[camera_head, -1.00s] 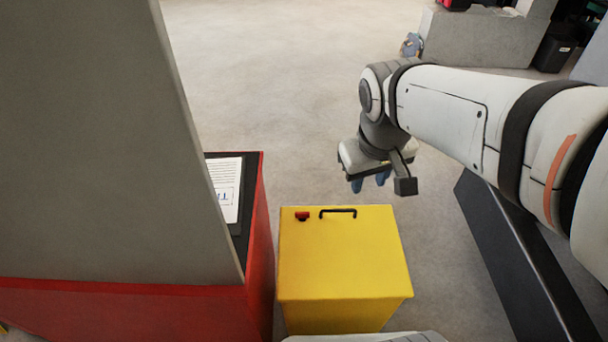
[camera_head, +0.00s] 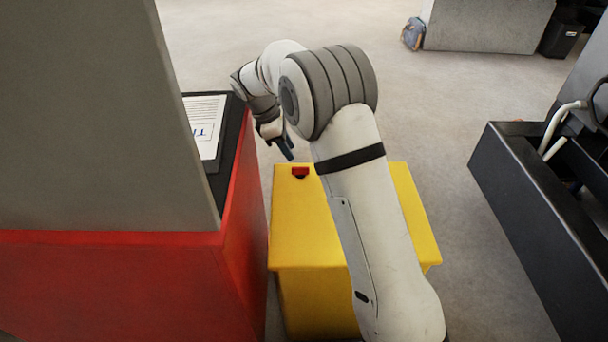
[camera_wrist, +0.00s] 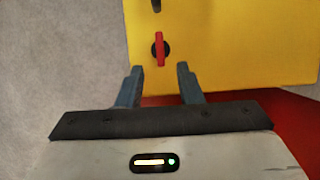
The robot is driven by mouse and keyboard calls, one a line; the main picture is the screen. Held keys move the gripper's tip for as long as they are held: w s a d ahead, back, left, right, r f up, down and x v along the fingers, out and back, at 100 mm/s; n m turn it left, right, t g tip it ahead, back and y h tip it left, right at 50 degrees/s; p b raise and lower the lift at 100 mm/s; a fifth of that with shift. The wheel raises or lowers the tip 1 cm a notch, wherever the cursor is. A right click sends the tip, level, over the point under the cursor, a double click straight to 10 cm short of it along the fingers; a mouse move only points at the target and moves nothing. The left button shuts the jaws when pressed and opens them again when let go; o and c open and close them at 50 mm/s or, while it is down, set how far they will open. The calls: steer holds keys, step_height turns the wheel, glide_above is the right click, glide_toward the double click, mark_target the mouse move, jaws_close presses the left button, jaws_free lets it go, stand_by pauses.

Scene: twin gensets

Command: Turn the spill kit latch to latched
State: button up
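The yellow spill kit box (camera_head: 305,225) stands on the floor beside the red cabinet; it also fills the upper right of the wrist view (camera_wrist: 240,45). Its red latch (camera_head: 300,172) is on the top, near the far left corner. In the wrist view the latch (camera_wrist: 160,48) is a red bar on a black disc, lying along the picture's vertical. My gripper (camera_head: 284,150) is just beyond and left of the latch. In the wrist view my gripper (camera_wrist: 160,70) is open and empty, its two fingers apart, with the latch beyond and between the tips.
The red cabinet (camera_head: 243,220) with a clipboard sheet (camera_head: 205,125) stands close on the left. A black open tray (camera_head: 545,215) with pipes is on the right. My arm hides the box's black handle in the head view; its end shows in the wrist view (camera_wrist: 156,5).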

mark_target(299, 167)
steer(key=b+x, duration=0.1)
steer(key=x, duration=0.6)
steer(key=shift+d+f+b, duration=0.15)
steer(key=shift+f+b, duration=0.2)
steer(key=shift+b, duration=0.05)
steer(key=shift+c, duration=0.3)
jaws_close()
